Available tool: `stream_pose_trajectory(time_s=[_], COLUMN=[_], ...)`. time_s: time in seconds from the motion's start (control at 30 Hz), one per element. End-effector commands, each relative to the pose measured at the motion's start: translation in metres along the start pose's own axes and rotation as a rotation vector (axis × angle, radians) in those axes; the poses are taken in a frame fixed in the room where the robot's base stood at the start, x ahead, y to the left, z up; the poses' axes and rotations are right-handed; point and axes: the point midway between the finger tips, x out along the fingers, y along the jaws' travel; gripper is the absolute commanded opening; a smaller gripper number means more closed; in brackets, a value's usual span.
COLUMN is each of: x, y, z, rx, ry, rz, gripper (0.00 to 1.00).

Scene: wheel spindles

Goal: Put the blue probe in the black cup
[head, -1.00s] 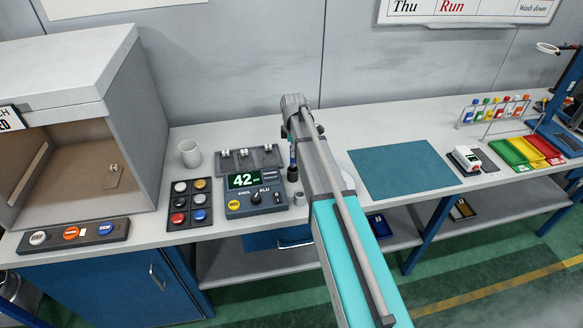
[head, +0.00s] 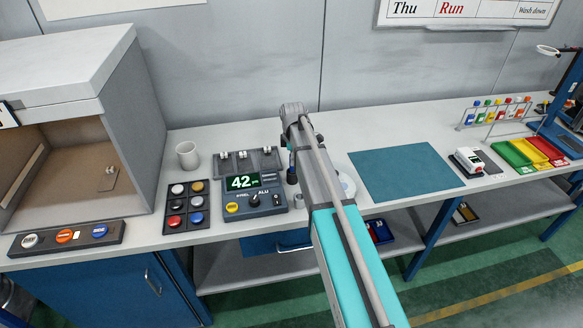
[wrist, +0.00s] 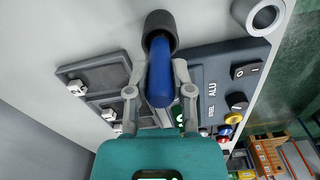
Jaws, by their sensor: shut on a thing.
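The blue probe (wrist: 160,75) is between the fingers of my gripper (wrist: 160,92) in the wrist view, which are shut on it. Its far end lies within the outline of the mouth of the black cup (wrist: 160,22); I cannot tell how deep it reaches. In the head view the blue probe (head: 292,159) stands about upright, directly above the black cup (head: 291,178), beside the meter. My arm hides most of the gripper there.
The meter (head: 256,201) with its green 42 display is left of the cup. A grey ring-shaped part (wrist: 262,15) is close by. A button pad (head: 187,207) and white mug (head: 188,155) are farther left. The teal mat (head: 405,174) at right is bare.

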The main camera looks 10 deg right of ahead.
Motion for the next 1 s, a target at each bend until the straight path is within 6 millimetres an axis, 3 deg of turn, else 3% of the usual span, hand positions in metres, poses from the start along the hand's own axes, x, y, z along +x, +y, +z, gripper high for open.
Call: stream_pose_trajectory(time_s=[0.03, 0.23, 0.87, 0.9, 1.0], x=[0.01, 0.023, 0.029, 0.029, 0.028], y=[0.0, 0.0, 0.0, 0.0, 0.0], z=[0.0, 0.0, -0.001, -0.001, -0.001], rx=[0.0, -0.001, -0.002, -0.002, -0.002], ry=[0.0, 0.0, 0.0, 0.0, 0.0], rz=[0.0, 0.0, 0.0, 0.0, 0.0], gripper=[0.0, 0.0, 0.0, 0.32, 0.5])
